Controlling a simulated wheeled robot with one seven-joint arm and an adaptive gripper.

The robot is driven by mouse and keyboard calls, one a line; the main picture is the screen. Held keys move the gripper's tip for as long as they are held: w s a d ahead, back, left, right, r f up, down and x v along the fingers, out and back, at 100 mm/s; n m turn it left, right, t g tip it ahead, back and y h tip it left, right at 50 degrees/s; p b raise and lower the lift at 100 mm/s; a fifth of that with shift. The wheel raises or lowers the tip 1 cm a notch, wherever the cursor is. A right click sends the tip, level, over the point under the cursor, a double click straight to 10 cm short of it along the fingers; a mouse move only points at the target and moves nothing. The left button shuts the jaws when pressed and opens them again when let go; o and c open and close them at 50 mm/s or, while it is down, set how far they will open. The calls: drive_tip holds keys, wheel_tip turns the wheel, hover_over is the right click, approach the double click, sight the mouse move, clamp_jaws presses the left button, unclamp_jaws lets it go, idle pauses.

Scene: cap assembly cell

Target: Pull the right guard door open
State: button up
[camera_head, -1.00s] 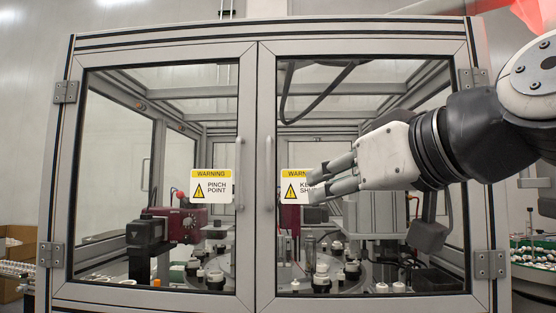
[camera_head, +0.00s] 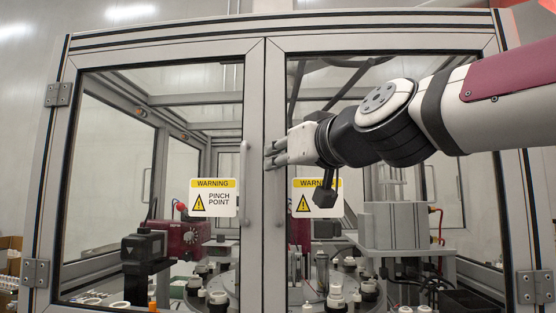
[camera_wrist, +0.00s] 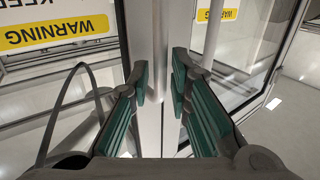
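The right guard door (camera_head: 400,44) is a glass pane in a grey frame with a yellow and white warning sign. It stands shut against the left door in the head view. Its vertical grey handle (camera_head: 276,208) is on its left stile; the upper part is hidden by my fingers. My gripper (camera_head: 270,155) is at the upper part of this handle, reaching in from the right. In the wrist view, my green-padded fingers (camera_wrist: 160,85) are apart, one each side of a pale vertical bar. I cannot tell whether the pads touch it.
The left guard door (camera_head: 155,63) is shut, with its own handle (camera_head: 244,175) close to the left of my gripper. Door hinges (camera_head: 535,287) are at the right side. Machinery and caps stand behind the glass.

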drive_tip(key=shift+w+a, duration=0.4)
drive_tip(key=shift+w, duration=0.2)
drive_tip(key=shift+c, duration=0.5)
clamp_jaws()
